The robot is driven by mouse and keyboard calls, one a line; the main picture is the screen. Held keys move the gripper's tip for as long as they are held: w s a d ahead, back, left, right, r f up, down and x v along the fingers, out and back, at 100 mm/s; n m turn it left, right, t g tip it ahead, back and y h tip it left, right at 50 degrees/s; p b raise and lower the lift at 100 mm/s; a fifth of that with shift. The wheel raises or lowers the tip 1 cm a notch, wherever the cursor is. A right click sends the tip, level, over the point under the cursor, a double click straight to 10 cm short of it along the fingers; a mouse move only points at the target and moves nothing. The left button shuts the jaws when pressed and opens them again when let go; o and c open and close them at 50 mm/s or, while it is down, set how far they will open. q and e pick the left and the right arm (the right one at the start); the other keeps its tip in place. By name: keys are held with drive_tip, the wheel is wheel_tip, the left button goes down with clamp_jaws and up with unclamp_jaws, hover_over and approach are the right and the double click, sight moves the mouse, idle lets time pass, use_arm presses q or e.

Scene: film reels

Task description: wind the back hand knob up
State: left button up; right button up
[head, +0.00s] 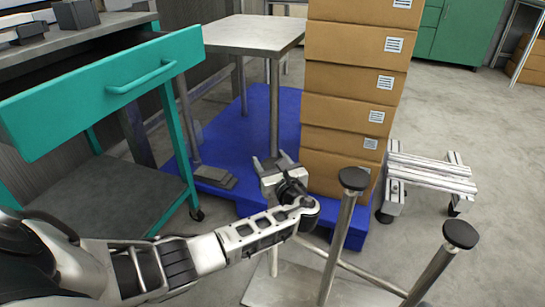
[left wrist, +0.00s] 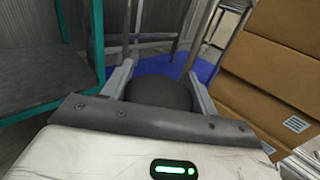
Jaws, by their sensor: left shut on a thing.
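My left gripper (head: 270,163) is in the middle of the head view, at the end of my arm coming from the left. Its two pale fingers point away from me. In the left wrist view a dark, rounded knob (left wrist: 160,94) sits between the fingers of the left gripper (left wrist: 157,75), which is shut on it. The knob's lower part is hidden behind the gripper body, and its marks or turn angle cannot be seen. In the head view, wrist and fingers largely hide it. My right gripper is not in view.
Two metal posts with black caps (head: 355,179) (head: 460,234) rise right of my arm, above a pale base plate (head: 335,290). Stacked cardboard boxes (head: 345,100) stand behind on a blue pallet (head: 255,105). A teal drawer (head: 100,95) juts out at left.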

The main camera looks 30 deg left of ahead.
use_arm(q)
drive_tip(key=n+g, duration=0.1)
drive_tip(key=n+g+y, duration=0.1)
drive_tip(key=g+y, duration=0.1)
drive_tip(key=shift+s+f+n+g+b, duration=0.25)
drive_tip(key=shift+n+g+b, duration=0.1)
drive_tip(key=shift+n+g, duration=0.45)
drive_tip(key=shift+g, duration=0.2)
drive_tip(key=shift+s+a, duration=0.1)
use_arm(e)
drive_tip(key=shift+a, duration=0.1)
use_arm(q)
drive_tip(key=shift+g, duration=0.3)
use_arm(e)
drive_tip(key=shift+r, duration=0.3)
use_arm(q)
drive_tip(key=o, duration=1)
drive_tip(key=shift+f, duration=0.1)
drive_tip(key=shift+r, duration=0.2)
